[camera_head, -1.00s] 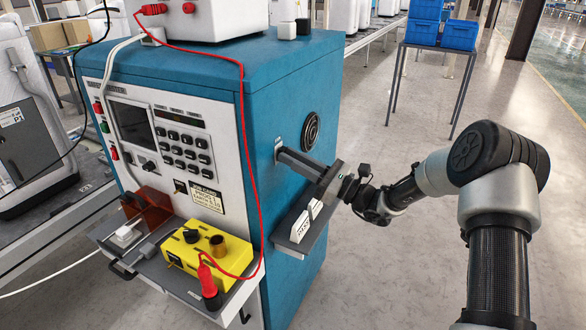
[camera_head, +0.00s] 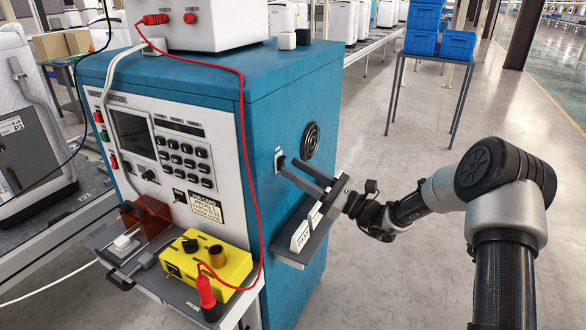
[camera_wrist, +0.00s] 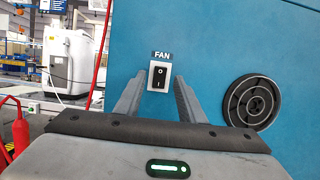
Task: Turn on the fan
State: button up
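The fan switch (camera_wrist: 158,76) is a black rocker on a white plate with a "FAN" label above it, on the side of the blue cabinet (camera_wrist: 215,45). In the head view the switch plate (camera_head: 279,160) is partly hidden behind my gripper's fingertip. The round black fan grille (camera_wrist: 252,102) is to the right of the switch; it also shows in the head view (camera_head: 311,140). My gripper (camera_head: 294,170) is open and empty, its fingers pointing at the cabinet side. In the wrist view the two fingers (camera_wrist: 158,92) stand apart, one on each side of the switch. I cannot tell whether the tips touch the panel.
A small grey shelf (camera_head: 316,242) with white cards juts out below my gripper. A red cable (camera_head: 246,150) hangs down the cabinet corner to a yellow box (camera_head: 238,266) on the front shelf. Open floor lies to the right.

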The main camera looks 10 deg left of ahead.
jog(key=v, duration=1.5)
jog(key=shift+d, duration=0.3)
jog(key=shift+s+f, duration=0.1)
